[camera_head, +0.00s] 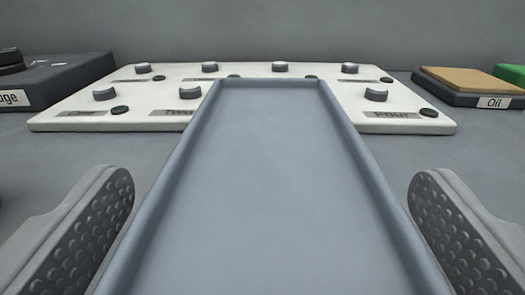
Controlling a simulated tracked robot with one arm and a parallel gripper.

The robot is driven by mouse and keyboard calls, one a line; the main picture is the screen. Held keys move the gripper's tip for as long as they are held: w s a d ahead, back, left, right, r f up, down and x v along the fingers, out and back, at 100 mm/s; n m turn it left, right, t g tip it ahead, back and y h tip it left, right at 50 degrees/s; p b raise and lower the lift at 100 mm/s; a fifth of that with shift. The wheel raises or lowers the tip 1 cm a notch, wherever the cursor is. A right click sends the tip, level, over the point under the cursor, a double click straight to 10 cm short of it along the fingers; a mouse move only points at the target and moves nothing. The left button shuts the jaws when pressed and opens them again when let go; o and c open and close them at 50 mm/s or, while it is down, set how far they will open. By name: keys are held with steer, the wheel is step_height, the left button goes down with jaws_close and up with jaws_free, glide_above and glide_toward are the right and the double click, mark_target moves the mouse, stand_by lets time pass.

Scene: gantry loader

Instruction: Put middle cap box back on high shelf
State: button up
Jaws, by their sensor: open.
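My gripper (272,225) is open, with one dimpled finger at the lower left and one at the lower right. A long, shallow blue-grey tray with raised rims (270,165) lies between the fingers and runs forward from the bottom edge. It looks empty, and I see a gap between each finger and its side rims. Its near end is out of view. I cannot tell whether this tray is the middle cap box. No high shelf shows in this view.
A white board (60,119) with several grey knobs and dark labels, one reading "Four", lies behind the tray, which hides its middle. A dark box (65,82) labelled "...age" is at left. A tan-topped block (470,81) labelled "Oil" and a green thing (511,73) are at right. A grey wall closes the back.

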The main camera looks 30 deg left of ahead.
steer(key=shift+w+a, duration=0.35)
steer(key=shift+d, duration=0.15)
steer(key=c, duration=1.3)
steer(key=shift+r, duration=0.15)
